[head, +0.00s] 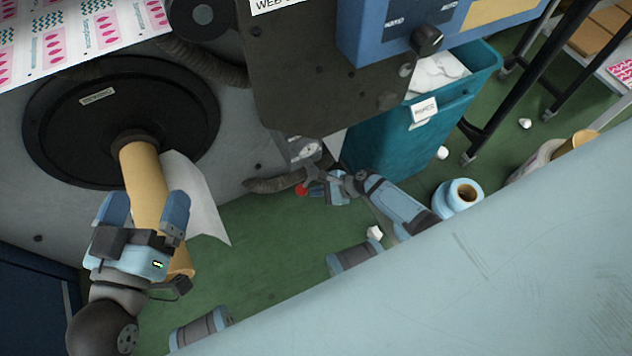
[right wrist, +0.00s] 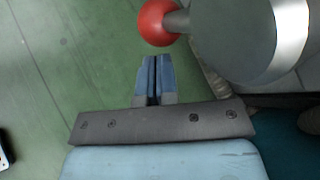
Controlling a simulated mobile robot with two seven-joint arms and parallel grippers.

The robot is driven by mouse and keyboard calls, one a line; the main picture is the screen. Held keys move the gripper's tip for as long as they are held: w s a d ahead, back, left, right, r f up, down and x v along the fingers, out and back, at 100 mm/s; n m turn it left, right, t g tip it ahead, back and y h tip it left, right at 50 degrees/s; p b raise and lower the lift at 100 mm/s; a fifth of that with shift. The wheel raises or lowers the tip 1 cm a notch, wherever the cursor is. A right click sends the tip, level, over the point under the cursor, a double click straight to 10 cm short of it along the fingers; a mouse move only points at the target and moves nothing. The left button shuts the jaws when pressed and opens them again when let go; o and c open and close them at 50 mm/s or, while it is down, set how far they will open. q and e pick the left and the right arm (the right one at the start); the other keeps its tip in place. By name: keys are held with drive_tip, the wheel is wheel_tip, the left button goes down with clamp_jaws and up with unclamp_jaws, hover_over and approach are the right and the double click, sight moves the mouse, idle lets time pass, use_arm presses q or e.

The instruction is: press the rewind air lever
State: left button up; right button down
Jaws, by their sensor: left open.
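The air lever has a red ball knob (head: 301,190) and sits low under the dark machine plate. In the right wrist view the red knob (right wrist: 158,22) is on a short grey stem from a large grey cylinder (right wrist: 262,38). My right gripper (head: 316,189) is beside the knob in the head view. In the right wrist view its blue fingers (right wrist: 155,60) are together and empty, with the tips just short of the knob; whether they touch it I cannot tell. My left gripper (head: 145,207) is open, in front of the cardboard core (head: 147,180).
A teal bin (head: 385,145) with white paper stands right of the lever. A black disc (head: 60,130) carries the core, with a loose white sheet beside it. A blue-wrapped roll (head: 450,199) and white scraps lie on the green floor. A pale blue surface fills the lower right.

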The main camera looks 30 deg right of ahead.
use_arm(q)
drive_tip(key=shift+a+r, duration=0.15)
use_arm(e)
drive_tip(key=shift+a+r, duration=0.2)
drive_tip(key=shift+a, duration=0.3)
use_arm(q)
drive_tip(key=shift+a, duration=0.1)
use_arm(e)
drive_tip(key=shift+w+a+r, duration=0.1)
drive_tip(key=shift+a+r, duration=0.05)
drive_tip(key=shift+a, duration=0.1)
use_arm(q)
drive_tip(key=r+t+p, duration=0.1)
drive_tip(key=r+p, duration=0.2)
drive_tip(key=a+r+t+p, duration=0.1)
drive_tip(key=r+p, duration=0.1)
drive_tip(key=shift+s+r+n+t+y, duration=0.2)
drive_tip(key=shift+n+t+y, duration=0.1)
drive_tip(key=shift+n, duration=0.1)
use_arm(e)
drive_tip(key=d+f+v, duration=0.1)
drive_tip(key=v, duration=1.3)
drive_tip(key=shift+d, duration=0.15)
